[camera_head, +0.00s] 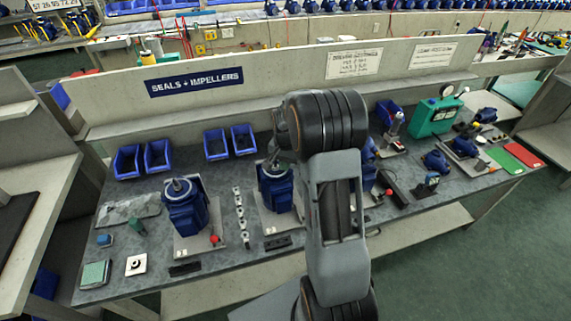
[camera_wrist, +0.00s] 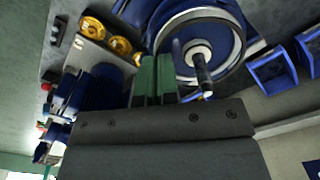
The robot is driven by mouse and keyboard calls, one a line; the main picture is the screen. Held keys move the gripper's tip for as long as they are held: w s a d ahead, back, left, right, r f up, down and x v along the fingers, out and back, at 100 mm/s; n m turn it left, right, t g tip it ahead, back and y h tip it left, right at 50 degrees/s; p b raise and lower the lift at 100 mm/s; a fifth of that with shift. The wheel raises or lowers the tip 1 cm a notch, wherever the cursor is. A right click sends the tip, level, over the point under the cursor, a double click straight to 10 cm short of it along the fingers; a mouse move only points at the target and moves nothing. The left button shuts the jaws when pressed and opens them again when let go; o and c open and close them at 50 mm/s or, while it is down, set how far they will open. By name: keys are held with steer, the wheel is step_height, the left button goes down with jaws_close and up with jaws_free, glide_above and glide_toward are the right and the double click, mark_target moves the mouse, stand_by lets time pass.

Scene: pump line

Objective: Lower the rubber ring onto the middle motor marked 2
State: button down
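The middle motor (camera_head: 275,187) is a blue unit on a pale base plate, upright on the bench, partly behind my arm. Its number cannot be read. My gripper (camera_head: 274,155) is just above this motor in the head view, small and partly hidden. In the wrist view, the green fingers of my gripper (camera_wrist: 157,62) are close together beside a blue motor's round top (camera_wrist: 228,28), which has a pale hub and a dark shaft. I cannot make out the rubber ring, nor whether the fingers hold its edge.
Another blue motor (camera_head: 185,207) stands to the left, and a third (camera_head: 368,170) is partly behind my arm. A strip of small metal parts (camera_head: 240,218) lies between the left two. Blue bins (camera_head: 157,156) line the back. A sign panel (camera_head: 194,82) stands behind the bench.

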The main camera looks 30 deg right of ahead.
steer(key=shift+f, duration=0.4)
steer(key=c, duration=1.4)
jaws_free()
steer(key=shift+d+r, duration=0.1)
steer(key=shift+o, duration=0.6)
step_height(320, 180, up, 9)
steer(key=p, duration=0.5)
steer(key=shift+p, duration=0.35)
